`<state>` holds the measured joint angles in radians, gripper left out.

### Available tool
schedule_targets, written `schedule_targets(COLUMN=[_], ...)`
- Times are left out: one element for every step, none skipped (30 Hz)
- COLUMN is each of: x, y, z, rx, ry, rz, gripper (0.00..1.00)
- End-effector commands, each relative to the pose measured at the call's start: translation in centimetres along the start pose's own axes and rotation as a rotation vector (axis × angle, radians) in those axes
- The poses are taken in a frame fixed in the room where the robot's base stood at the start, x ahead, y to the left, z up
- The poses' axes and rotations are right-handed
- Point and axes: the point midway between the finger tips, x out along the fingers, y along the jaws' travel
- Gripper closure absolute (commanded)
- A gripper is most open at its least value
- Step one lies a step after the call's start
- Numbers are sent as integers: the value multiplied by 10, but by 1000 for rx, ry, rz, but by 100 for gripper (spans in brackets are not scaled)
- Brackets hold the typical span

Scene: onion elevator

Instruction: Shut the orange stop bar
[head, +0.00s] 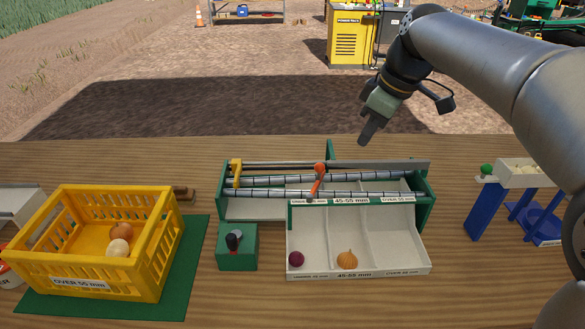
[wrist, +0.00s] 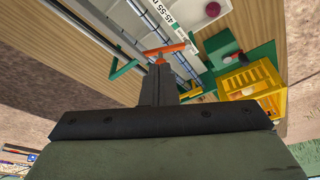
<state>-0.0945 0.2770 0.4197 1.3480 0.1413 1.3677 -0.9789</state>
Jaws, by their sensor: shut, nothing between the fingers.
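The orange stop bar (head: 317,180) sits at the middle of the roller sorter (head: 385,176). In the head view it runs slightly tilted from a round orange end at the back rollers toward the front roller. In the wrist view the orange bar (wrist: 170,49) shows just beyond my fingertips, partly covered by them. My gripper (head: 366,137) is shut and empty, pointing down above and behind the right half of the sorter, apart from the bar. Its closed fingers (wrist: 158,70) show in the wrist view.
A three-part tray (head: 410,268) in front holds a red onion (head: 296,259) and a brown onion (head: 347,259). A green control box (head: 237,255) and a yellow crate (head: 158,275) with onions stand left. A blue-legged stand (head: 484,210) is right. A yellow piece (head: 236,172) sits at the sorter's left end.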

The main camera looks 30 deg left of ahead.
Motion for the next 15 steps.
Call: schedule_targets(x=[-1, -1, 2, 5, 9, 15, 20, 27, 35, 42, 48, 57, 64, 70, 79], y=[2, 3, 3, 3, 3, 3, 3, 3, 3, 3, 3, 3, 3, 3, 3], z=[7, 8, 9, 9, 8, 8, 8, 8, 8, 8, 8, 8, 8, 8, 8], rx=[32, 40, 46, 46, 45, 44, 43, 43, 42, 42, 41, 41, 41, 41, 41], ry=[-4, -5, -6, -6, -6, -6, -6, -7, -7, -7, -7, -7, -7, -7, -6], rz=[13, 16, 17, 16, 15, 14, 14, 13, 12, 12, 11, 12, 12, 12, 12], gripper=[100, 100, 100, 100, 100, 100, 100, 100, 100, 100, 100, 100, 100, 100, 100])
